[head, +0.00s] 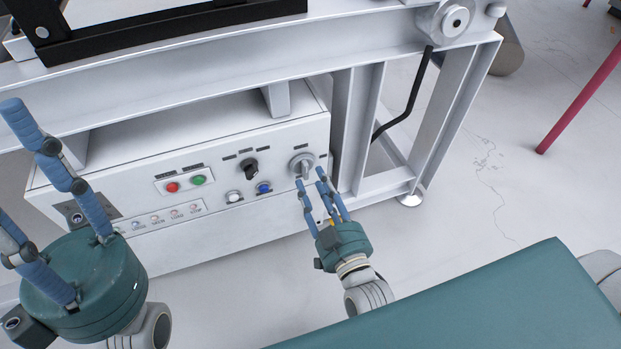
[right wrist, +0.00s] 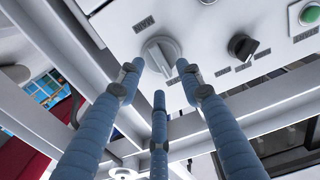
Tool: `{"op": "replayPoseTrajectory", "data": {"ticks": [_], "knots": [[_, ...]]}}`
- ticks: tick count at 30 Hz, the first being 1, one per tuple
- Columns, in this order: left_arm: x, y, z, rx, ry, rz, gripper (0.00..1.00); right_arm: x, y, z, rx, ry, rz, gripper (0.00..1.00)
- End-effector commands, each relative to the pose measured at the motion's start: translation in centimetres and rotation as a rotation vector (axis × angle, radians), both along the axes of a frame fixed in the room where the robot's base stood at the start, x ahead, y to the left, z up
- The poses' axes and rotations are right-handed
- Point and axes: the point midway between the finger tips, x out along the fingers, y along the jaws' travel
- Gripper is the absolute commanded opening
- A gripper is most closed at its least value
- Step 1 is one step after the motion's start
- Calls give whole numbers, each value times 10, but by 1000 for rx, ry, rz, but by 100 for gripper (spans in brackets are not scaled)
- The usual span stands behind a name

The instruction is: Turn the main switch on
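The control box (head: 240,215) has a large grey rotary knob (head: 302,164) at the right of its front panel, which looks like the main switch. The knob also shows in the right wrist view (right wrist: 162,54), with its raised grip bar slanted there. My right gripper (head: 313,184) is open just in front of the knob. Its fingertips (right wrist: 157,73) are spread and lie near the knob's edge; I cannot tell whether they touch it. My left gripper (head: 14,168) is open and empty, in front of the panel's left end.
A black selector knob (head: 249,168), red button (head: 172,187), green button (head: 199,180), white button (head: 233,196) and blue button (head: 264,188) share the panel. A white metal frame (head: 372,110) stands over and beside the box.

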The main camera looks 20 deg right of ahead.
Motion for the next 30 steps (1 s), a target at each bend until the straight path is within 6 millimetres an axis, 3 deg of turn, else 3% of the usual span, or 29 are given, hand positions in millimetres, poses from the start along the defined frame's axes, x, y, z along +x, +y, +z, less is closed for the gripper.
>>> {"op": "replayPoseTrajectory", "data": {"ticks": [6,17,23,30], "knots": [[1,0,-10,1,-1,1,40,28,0,-1,0,-1,-1,36],[1,0,-10,1,-3,0,40,33,1,-1,0,2,0,36],[1,-1,-10,2,-2,0,40,33,1,-1,0,2,0,1],[1,-1,-8,2,-2,0,40,33,1,0,6,2,0,0]]}}
